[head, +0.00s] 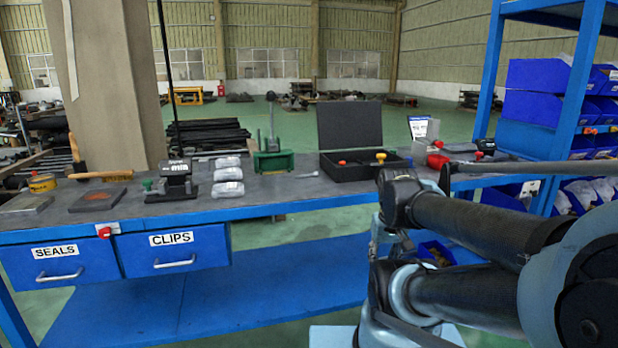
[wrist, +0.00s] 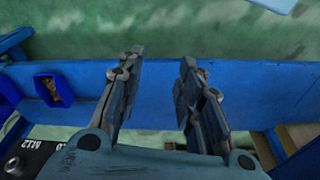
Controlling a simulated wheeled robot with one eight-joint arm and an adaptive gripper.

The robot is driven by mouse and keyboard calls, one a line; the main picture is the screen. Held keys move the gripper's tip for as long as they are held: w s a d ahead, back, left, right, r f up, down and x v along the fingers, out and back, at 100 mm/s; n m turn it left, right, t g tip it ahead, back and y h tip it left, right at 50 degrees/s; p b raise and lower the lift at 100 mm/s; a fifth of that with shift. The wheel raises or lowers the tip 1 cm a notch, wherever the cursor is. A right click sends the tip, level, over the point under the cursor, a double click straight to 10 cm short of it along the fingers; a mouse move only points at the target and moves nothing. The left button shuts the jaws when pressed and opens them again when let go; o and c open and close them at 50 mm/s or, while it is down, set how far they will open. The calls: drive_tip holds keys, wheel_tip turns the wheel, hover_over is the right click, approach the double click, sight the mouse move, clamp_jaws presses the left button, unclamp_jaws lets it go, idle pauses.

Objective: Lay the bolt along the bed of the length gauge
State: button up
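A small pale grey piece (head: 307,175) lies on the bench right of the green fixture; it may be the bolt, but it is too small to be sure. A black device with a printed face and a green knob (head: 174,182) stands on the bench at left; it looks like a gauge, though I cannot make out its bed. My gripper (wrist: 157,75) is open and empty in the wrist view, pointing down over a blue surface and the green floor. It is not clearly seen in the head view, where my arm fills the right side.
The grey bench (head: 270,188) carries clear bags (head: 228,182), a green fixture (head: 273,161) and an open black case (head: 352,165). Blue drawers (head: 172,250) hang below. A blue bin (wrist: 53,90) shows at the wrist view's left. A blue shelf rack (head: 578,100) stands at right.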

drive_tip(key=shift+r, duration=0.1)
wheel_tip(320, 180, up, 32)
drive_tip(key=n+g, duration=0.2)
drive_tip(key=n, duration=1.9)
hover_over(307, 175)
drive_tip(key=f, duration=1.6)
drive_tip(key=shift+w+a+f, duration=0.1)
drive_tip(key=shift+w+f, duration=0.15)
drive_tip(key=shift+w, duration=0.05)
clamp_jaws()
